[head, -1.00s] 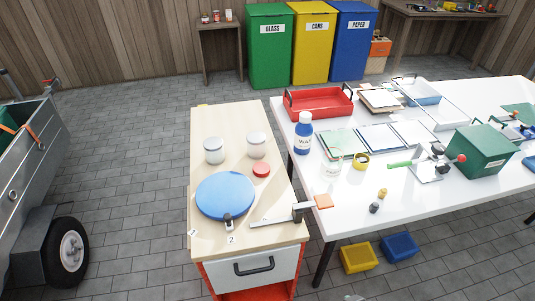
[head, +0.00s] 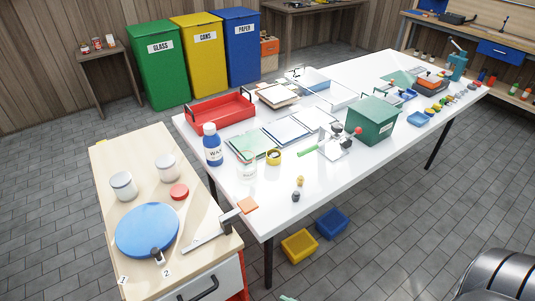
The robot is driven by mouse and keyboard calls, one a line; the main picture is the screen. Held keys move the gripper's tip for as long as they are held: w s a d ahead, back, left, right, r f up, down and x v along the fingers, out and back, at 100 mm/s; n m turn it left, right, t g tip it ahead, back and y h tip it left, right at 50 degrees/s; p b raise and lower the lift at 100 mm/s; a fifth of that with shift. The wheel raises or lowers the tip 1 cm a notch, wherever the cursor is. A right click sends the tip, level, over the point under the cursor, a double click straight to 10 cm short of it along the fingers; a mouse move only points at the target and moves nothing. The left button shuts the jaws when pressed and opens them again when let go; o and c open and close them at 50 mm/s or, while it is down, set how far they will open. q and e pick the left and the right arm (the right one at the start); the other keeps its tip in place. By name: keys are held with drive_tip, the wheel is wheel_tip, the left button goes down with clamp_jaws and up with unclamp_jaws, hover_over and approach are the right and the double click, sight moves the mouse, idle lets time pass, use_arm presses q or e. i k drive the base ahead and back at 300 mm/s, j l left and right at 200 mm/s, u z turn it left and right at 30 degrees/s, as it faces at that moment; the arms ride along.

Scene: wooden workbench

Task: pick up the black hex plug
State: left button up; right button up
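A small dark grey-black piece (head: 296,196) stands on the white table near its front left corner in the head view. It may be the black hex plug, but it is too small for me to make out a hex shape. A small brass-coloured piece (head: 300,181) stands just behind it, a little apart. Neither of my grippers can be made out in this view.
An orange pad (head: 248,205) lies at the corner, left of the dark piece. The tabletop right of the dark piece is clear. A wooden cabinet (head: 120,163) adjoins at left.

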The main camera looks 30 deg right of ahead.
sight(296, 195)
drive_tip(key=z, duration=1.2)
